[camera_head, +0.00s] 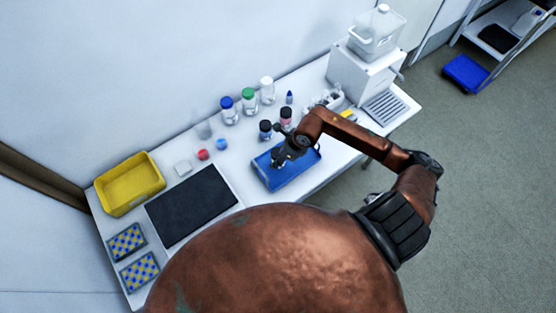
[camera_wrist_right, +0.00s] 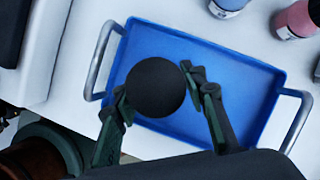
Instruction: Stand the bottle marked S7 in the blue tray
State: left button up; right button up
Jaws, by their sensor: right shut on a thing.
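The blue tray (camera_head: 300,168) lies on the white bench. It also shows in the right wrist view (camera_wrist_right: 245,75), with a metal handle at each end. My right gripper (camera_head: 280,156) is over the tray. In the right wrist view its two fingers (camera_wrist_right: 157,95) are closed on either side of a round black cap (camera_wrist_right: 155,88), seen from straight above. The bottle's body and label are hidden under the cap, so I cannot read S7 or tell whether its base touches the tray floor. No other thing shows in the tray. My left gripper is not in view.
Two dark-capped bottles, one with a blue label (camera_head: 265,131) and one pink (camera_head: 286,117), stand behind the tray. Clear bottles with blue (camera_head: 228,108), green (camera_head: 249,99) and white caps stand farther back. A black mat (camera_head: 190,205) and yellow bin (camera_head: 130,184) are at left.

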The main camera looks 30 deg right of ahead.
jog(key=shift+s+f, duration=0.1)
jog(key=shift+f, duration=1.15)
jog(key=o, duration=1.3)
jog(key=shift+f, duration=0.1)
jog(key=v, duration=1.2)
